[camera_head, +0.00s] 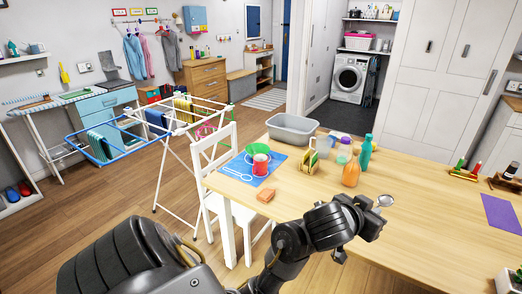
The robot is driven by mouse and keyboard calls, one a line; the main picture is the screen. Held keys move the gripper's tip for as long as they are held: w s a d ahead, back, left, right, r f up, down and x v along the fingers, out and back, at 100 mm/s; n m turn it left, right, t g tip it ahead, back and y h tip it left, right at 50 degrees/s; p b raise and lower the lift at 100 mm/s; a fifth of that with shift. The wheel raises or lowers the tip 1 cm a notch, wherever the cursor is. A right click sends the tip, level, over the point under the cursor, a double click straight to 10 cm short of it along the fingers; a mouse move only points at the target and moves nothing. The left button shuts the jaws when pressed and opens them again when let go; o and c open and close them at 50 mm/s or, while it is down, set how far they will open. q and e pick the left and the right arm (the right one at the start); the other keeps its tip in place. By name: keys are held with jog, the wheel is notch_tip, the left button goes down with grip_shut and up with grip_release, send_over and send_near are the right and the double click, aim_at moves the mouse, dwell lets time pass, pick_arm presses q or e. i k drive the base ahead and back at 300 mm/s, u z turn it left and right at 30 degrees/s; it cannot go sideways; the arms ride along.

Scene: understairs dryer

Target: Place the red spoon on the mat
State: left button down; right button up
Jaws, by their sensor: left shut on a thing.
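My left gripper (376,207) is above the wooden table, shut on a spoon. The spoon's round silvery bowl (386,200) shows just past the fingertips. Its handle is hidden by the gripper, so I cannot tell that it is red. A blue mat (265,179) lies at the table's left end with a pale cutlery shape on it. A green bowl and a red cup (260,166) stand on this mat. A purple mat (502,215) lies bare at the right. The held spoon is between the two mats, over neither. My right gripper is not in view.
On the table (430,240) are a grey basin (292,128), an orange bottle (351,174), a teal bottle (366,152), a toast rack (309,163) and an orange sponge (266,195). A white chair (215,180) stands at the left edge. The table's middle right is clear.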

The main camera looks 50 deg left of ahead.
aim_at(239, 175)
jog(key=z, duration=2.3)
jog(key=k, duration=2.55)
jog(key=u, duration=2.5)
jog(key=i, duration=1)
